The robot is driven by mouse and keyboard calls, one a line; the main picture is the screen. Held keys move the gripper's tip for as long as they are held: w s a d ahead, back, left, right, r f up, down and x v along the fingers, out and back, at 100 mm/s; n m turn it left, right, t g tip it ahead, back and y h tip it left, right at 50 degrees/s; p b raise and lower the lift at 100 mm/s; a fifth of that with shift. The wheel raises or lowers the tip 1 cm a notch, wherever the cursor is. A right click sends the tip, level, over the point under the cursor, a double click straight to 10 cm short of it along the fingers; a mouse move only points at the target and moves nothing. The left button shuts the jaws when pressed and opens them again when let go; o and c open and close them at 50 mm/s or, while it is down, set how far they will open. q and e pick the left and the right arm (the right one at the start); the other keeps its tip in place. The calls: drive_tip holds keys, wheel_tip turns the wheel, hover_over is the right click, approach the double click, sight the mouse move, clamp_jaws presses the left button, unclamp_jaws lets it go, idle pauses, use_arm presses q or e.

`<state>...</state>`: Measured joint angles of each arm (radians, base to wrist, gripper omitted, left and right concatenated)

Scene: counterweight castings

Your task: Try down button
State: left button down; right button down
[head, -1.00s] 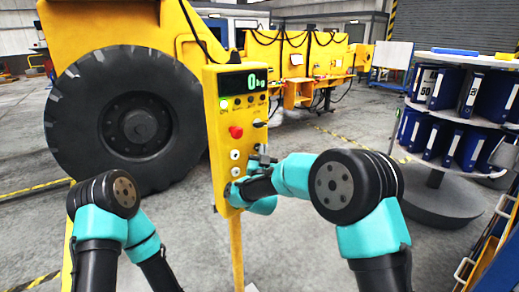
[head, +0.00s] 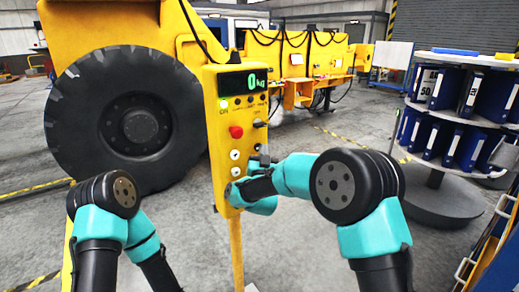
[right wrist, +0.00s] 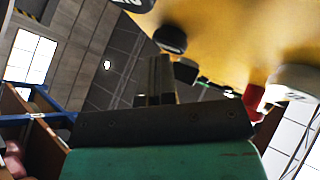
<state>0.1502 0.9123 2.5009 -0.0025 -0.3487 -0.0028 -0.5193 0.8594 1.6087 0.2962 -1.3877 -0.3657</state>
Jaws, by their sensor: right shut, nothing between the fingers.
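The yellow control box (head: 225,130) stands on a post in the middle of the head view. A red button (head: 236,132) sits above two white buttons, an upper one (head: 235,155) and a lower one (head: 236,171). Their labels are too small to read. My right gripper (head: 264,153) is shut and empty at the box's lower right edge; contact cannot be told. In the right wrist view its shut fingers (right wrist: 160,78) are beside the yellow panel face (right wrist: 245,35). My left gripper is out of view.
A large black wheel (head: 135,125) of a yellow machine stands behind the box on the left. A round shelf with blue binders (head: 447,90) stands at the right. Black knobs (right wrist: 170,40) stick out from the panel near my right fingers.

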drive_tip(key=shift+s+d, duration=0.45)
drive_tip(key=shift+s, duration=0.15)
drive_tip(key=shift+d, duration=0.1)
drive_tip(key=s+d, duration=0.1)
drive_tip(key=s, duration=0.1)
drive_tip(key=s+d, duration=0.2)
idle(0.5)
idle(2.7)
